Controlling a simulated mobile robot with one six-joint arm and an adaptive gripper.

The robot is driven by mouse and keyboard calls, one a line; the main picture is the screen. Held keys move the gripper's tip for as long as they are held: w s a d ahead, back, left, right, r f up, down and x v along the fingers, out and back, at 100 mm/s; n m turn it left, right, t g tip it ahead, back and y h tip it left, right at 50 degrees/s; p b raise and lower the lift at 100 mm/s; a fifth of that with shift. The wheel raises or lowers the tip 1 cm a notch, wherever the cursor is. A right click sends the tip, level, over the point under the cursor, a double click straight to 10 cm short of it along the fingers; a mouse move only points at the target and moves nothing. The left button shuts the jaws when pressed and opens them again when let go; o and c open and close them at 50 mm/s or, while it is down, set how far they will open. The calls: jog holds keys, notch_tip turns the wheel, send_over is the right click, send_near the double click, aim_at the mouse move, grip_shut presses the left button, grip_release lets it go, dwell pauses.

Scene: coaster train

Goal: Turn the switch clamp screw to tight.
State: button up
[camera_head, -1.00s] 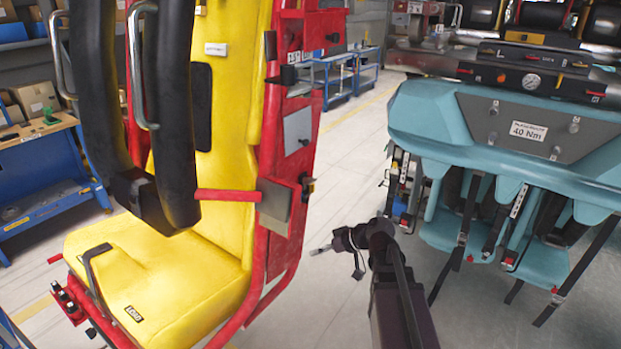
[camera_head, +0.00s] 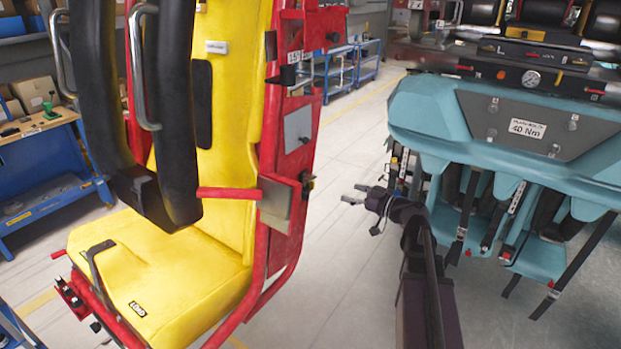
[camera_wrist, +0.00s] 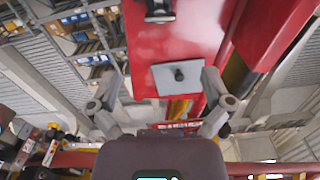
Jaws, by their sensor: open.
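The red and yellow coaster seat has a red side panel (camera_head: 293,215) facing my gripper. On the panel are a grey plate (camera_head: 298,130) with a small dark knob and, lower, a small black fitting (camera_head: 308,183). I cannot tell which small part is the switch clamp screw. My gripper (camera_head: 354,193) is open and empty, in the air right of the panel and apart from it. In the wrist view, the grey plate (camera_wrist: 160,82) with its dark knob (camera_wrist: 180,74) shows ahead between the fingers; a black fitting (camera_wrist: 158,10) is at the top edge.
A teal coaster unit (camera_head: 430,110) with hanging straps stands close at the right, marked 40 Nm. A blue workbench (camera_head: 45,185) is at the left. Blue carts (camera_head: 345,75) stand at the back. The pale floor (camera_head: 345,140) between seat and teal unit is clear.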

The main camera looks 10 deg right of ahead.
aim_at(313, 179)
jog(key=shift+x, duration=6.95)
jog(key=shift+c, duration=0.2)
jog(key=c, duration=1.1)
